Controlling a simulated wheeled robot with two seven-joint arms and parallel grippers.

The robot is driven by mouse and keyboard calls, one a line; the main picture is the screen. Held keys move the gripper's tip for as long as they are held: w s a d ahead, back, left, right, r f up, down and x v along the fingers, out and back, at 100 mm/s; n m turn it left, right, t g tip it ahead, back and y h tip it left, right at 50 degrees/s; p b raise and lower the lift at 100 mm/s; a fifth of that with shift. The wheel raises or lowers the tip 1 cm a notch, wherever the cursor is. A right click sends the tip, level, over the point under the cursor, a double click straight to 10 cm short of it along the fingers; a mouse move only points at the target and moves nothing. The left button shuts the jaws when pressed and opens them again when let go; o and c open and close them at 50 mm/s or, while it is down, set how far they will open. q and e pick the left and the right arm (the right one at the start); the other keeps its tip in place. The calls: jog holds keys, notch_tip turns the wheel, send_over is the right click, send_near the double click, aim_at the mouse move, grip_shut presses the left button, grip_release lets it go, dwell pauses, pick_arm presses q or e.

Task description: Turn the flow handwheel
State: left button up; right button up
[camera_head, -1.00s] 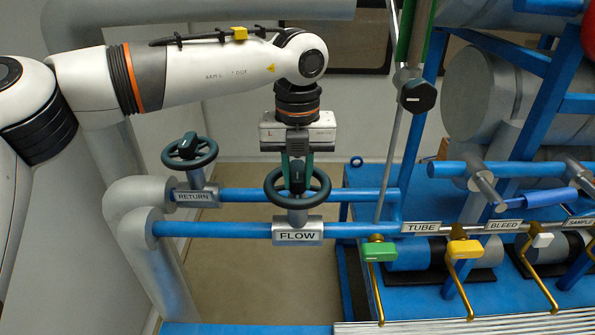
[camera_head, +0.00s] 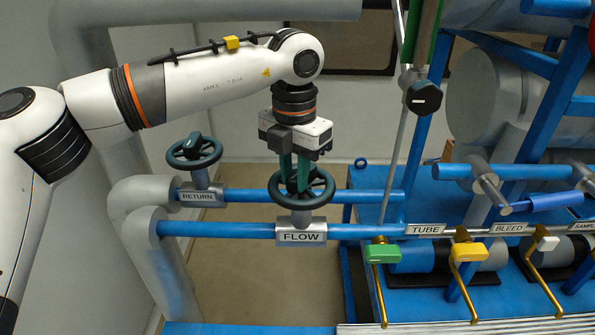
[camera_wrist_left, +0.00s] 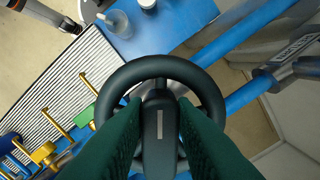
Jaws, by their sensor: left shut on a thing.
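The flow handwheel (camera_head: 326,184) is a dark wheel on a grey valve body above the FLOW label (camera_head: 301,236), on the lower blue pipe. My left gripper (camera_head: 296,186) points down into the wheel from above, with its green fingers shut on the wheel's hub. In the left wrist view, the wheel's rim (camera_wrist_left: 161,66) circles the dark hub (camera_wrist_left: 160,125), and a green finger lies on each side of the hub. The hub's lower part is partly hidden by the fingers.
The RETURN handwheel (camera_head: 195,148) stands to the left on the upper blue pipe. To the right are the green TUBE lever (camera_head: 383,253), the yellow BLEED lever (camera_head: 468,251) and a grey rod with a dark knob (camera_head: 424,97). Floor shows behind the pipes.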

pick_arm(q)
jog(key=m, duration=0.4)
jog(key=shift+w+a+r+m+p, duration=0.1)
jog(key=shift+w+a+m+p, duration=0.2)
jog(key=shift+w+p, duration=0.05)
jog(key=m, duration=0.2)
jog(key=w+m+p, duration=0.1)
jog(key=m, duration=0.2)
jog(key=shift+a+m, duration=0.1)
jog(key=shift+m, duration=0.2)
jog(key=o, duration=1)
notch_tip(320, 180, up, 12)
jog(key=shift+f, duration=0.1)
